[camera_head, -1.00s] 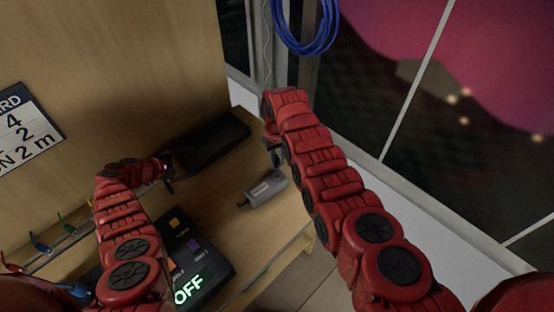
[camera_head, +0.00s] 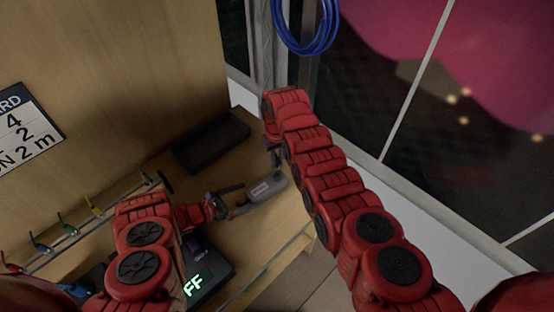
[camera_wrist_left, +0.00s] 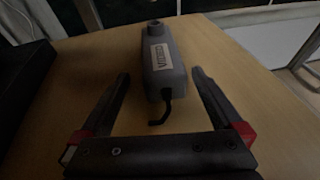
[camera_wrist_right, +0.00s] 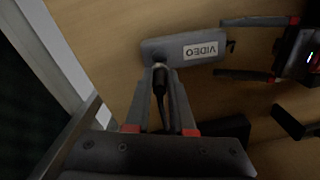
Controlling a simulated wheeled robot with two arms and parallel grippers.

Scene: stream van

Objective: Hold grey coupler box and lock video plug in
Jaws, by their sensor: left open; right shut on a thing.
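The grey coupler box (camera_head: 266,190) lies on the wooden desk near its right edge; its VIDEO label shows in the right wrist view (camera_wrist_right: 183,48). My left gripper (camera_head: 238,200) is open at the box's left end. In the left wrist view its fingers (camera_wrist_left: 160,78) stand either side of the box's near end, apart from it, where a short black lead hangs out. My right gripper (camera_wrist_right: 160,95) is shut on the black video plug (camera_wrist_right: 158,82). The plug's front end meets a metal collar at the box's side; I cannot tell whether it is locked.
A black box (camera_head: 211,142) lies on the desk behind. A dark panel with green lit letters (camera_head: 205,275), partly hidden by my left arm, is at the front. Coloured leads (camera_head: 66,225) hang on a rail at left. A blue cable coil (camera_head: 306,25) hangs above.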

